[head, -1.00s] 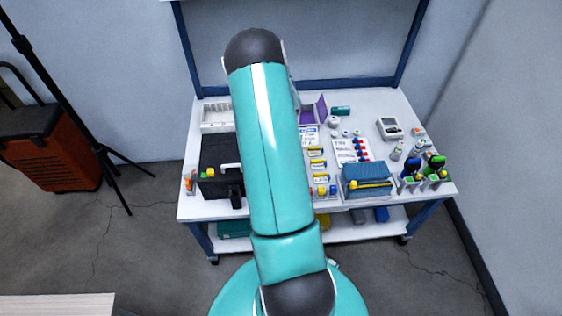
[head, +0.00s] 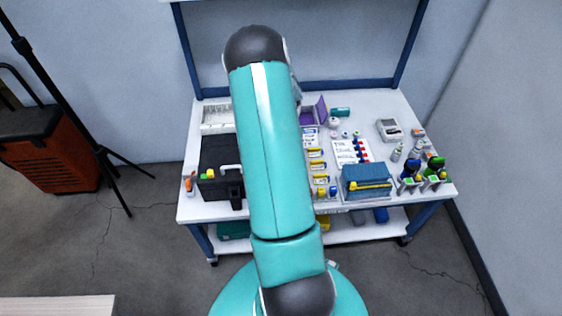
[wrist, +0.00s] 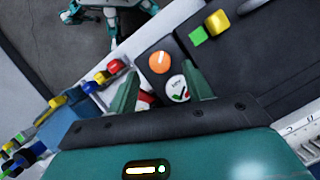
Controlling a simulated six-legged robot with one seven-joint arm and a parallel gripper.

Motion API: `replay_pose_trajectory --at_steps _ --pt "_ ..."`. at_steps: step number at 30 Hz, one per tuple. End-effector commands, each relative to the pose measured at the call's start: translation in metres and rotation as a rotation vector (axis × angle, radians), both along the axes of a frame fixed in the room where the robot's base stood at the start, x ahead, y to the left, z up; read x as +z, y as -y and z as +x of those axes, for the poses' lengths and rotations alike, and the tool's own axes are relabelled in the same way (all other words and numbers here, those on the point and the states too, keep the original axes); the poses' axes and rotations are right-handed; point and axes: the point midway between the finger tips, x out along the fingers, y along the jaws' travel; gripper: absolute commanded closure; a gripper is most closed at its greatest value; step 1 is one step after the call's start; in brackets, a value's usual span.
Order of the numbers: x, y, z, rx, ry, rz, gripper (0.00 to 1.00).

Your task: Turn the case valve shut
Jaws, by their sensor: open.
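The black case (head: 218,152) stands at the left of the bench in the head view, partly hidden by my arm. In the wrist view, the case (wrist: 262,48) fills the upper right. A round orange knob with a white line (wrist: 160,62), which looks like the case valve, sits on its dark front part. A white dial with green and red marks (wrist: 178,88) is beside the knob. My gripper (wrist: 160,69) is open. In the picture its fingertips lie either side of the knob; I cannot tell if they touch it. My arm hides the gripper in the head view.
Green (wrist: 197,36) and yellow (wrist: 217,22) pieces are on the case near the knob. Coloured connectors (wrist: 103,75) are to the left. The floor in front of the bench is clear.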

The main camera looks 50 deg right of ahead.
Motion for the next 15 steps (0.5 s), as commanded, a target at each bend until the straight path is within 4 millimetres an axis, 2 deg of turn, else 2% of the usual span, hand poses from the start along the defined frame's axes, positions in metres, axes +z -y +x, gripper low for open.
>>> replay_pose_trajectory --at_steps 1,9,15 --pt "0.012 0.005 0.002 0.000 0.005 -0.004 0.50" --pt "0.066 0.027 0.009 0.000 0.005 -0.004 0.50" --pt "0.092 0.037 0.012 0.001 0.002 -0.002 0.50"
